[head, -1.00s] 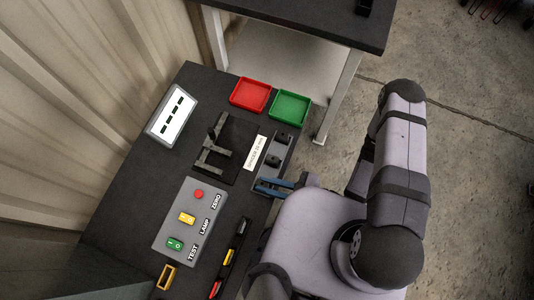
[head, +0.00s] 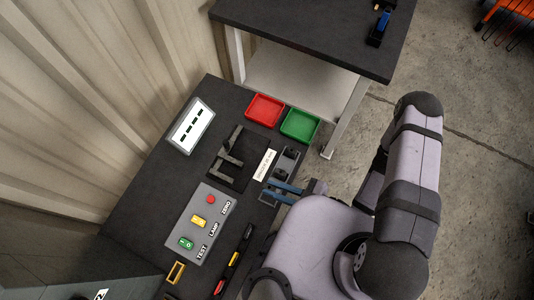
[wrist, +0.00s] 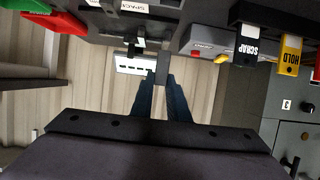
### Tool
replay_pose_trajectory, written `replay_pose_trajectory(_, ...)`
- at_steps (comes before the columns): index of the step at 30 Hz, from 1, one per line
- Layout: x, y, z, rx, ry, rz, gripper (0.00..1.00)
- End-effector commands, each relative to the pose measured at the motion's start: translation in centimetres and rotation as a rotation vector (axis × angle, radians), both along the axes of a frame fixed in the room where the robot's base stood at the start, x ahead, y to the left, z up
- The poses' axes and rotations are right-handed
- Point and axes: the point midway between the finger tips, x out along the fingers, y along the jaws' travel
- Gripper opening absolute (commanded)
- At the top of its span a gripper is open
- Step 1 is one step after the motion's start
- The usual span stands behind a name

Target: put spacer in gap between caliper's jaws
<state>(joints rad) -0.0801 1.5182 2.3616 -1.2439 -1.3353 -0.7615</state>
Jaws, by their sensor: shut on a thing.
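The caliper (head: 225,172) lies on the dark bench, its grey jaws spread with a gap between them. My gripper (head: 270,190) has blue fingers and is at the near end of the grey spacer holder, right of the caliper. In the wrist view my gripper (wrist: 161,78) is shut on a small dark grey block, which looks like the spacer (wrist: 162,66), between its fingertips. In the head view the held spacer cannot be made out clearly.
The grey holder (head: 293,153) still has dark blocks in it. A red tray (head: 265,110) and green tray (head: 300,125) stand behind. A display (head: 191,126) and a button panel (head: 196,222) flank the caliper. Bare bench lies left of the caliper.

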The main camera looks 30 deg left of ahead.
Motion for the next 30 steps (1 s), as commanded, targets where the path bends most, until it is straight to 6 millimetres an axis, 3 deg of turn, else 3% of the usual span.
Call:
replay_pose_trajectory(8, -1.1, 0.6, -1.4, 0.002, -0.001, 0.050, 0.00)
replay_pose_trajectory(13, -1.7, 2.3, -3.1, 0.003, -0.009, 0.166, 0.00)
replay_pose_trajectory(20, -1.9, 6.4, -3.7, 0.005, -0.013, 0.370, 0.00)
replay_pose_trajectory(30, -4.0, 13.4, -1.5, 0.007, -0.014, 0.583, 0.00)
